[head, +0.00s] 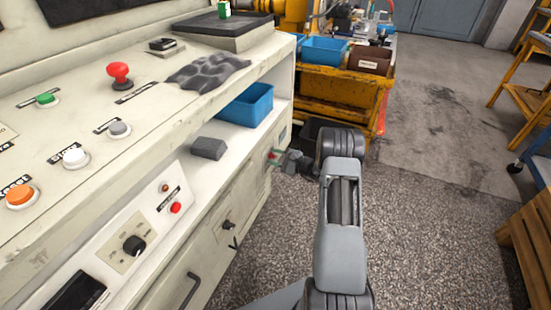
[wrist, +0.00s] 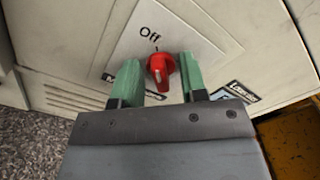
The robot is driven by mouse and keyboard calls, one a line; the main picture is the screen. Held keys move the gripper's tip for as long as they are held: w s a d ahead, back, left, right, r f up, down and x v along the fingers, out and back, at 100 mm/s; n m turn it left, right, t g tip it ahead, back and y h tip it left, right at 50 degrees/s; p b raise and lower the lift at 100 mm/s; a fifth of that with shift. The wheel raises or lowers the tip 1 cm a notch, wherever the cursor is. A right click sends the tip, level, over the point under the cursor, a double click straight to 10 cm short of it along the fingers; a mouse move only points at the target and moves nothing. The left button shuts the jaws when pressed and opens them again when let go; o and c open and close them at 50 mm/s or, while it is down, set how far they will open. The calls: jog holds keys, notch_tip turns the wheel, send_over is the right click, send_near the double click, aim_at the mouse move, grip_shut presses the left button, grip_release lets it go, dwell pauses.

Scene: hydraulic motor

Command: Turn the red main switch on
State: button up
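The red main switch (wrist: 161,70) is a round knob on a pale label plate on the cabinet side, with "Off" printed above it. In the wrist view my gripper (wrist: 160,80) has its two green fingers apart, one on each side of the knob. A gap shows between each finger and the knob, so it is not clamped.
The cream console (head: 110,90) fills the left, with a red mushroom button (head: 119,75) and other buttons on top. A blue bin (head: 247,104) sits on its shelf. A yellow cart (head: 340,92) stands behind my arm. Open floor (head: 440,120) lies to the right.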

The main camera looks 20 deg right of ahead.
jog(key=shift+c, duration=0.4)
jog(key=c, duration=0.5)
jog(key=shift+m, duration=0.3)
jog(key=m+p, duration=0.1)
jog(key=m, duration=0.2)
jog(key=shift+m, duration=0.4)
jog(key=m+p, duration=0.2)
jog(key=m, duration=0.2)
jog(key=shift+m, duration=0.3)
jog(key=m+p, duration=0.1)
jog(key=m, duration=0.3)
jog(key=shift+w+d+m, duration=0.1)
jog(key=shift+m, duration=0.2)
jog(key=shift+f+m+p, duration=0.1)
jog(key=shift+m+p, duration=0.6)
jog(key=shift+m, duration=1.5)
